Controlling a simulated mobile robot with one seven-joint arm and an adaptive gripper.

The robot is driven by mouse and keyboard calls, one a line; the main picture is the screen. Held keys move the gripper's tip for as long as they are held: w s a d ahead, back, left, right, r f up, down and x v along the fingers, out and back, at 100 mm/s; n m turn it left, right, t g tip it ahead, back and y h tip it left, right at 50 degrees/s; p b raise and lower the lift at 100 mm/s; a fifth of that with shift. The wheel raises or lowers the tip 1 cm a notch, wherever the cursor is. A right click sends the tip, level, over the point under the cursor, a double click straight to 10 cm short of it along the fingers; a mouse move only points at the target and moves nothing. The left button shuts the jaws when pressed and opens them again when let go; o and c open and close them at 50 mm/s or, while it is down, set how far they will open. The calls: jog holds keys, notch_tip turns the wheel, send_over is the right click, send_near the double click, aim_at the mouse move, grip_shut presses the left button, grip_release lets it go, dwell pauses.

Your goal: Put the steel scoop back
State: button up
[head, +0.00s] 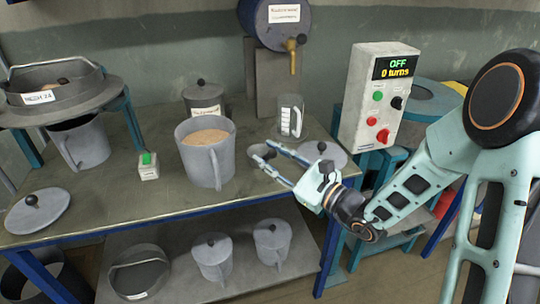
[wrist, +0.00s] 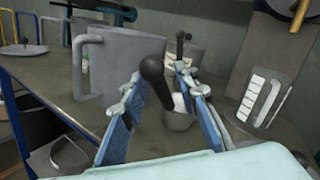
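The steel scoop, a small grey cup with a dark round-ended handle, stands on the bench; its cup (wrist: 178,121) and handle (wrist: 152,72) show in the wrist view. In the head view only part of the scoop (head: 262,152) shows, near my fingertips. My gripper (head: 260,150) reaches in from the right, low over the bench. Its two fingers are spread, and in the wrist view the gripper (wrist: 158,76) has the handle between them, with a gap on each side. I cannot tell whether the scoop holds anything.
A large grey jug (head: 205,158) filled with tan material stands left of my gripper. A clear measuring cup (head: 290,117) stands behind it, and a knobbed lid (head: 331,158) lies to the right. A control box (head: 377,95) reads OFF, 0 turns. The bench's front middle is clear.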

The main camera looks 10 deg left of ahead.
jog(key=shift+r, duration=0.2)
jog(key=v, duration=1.2)
jog(key=shift+s+p, duration=0.1)
jog(key=shift+p, duration=0.2)
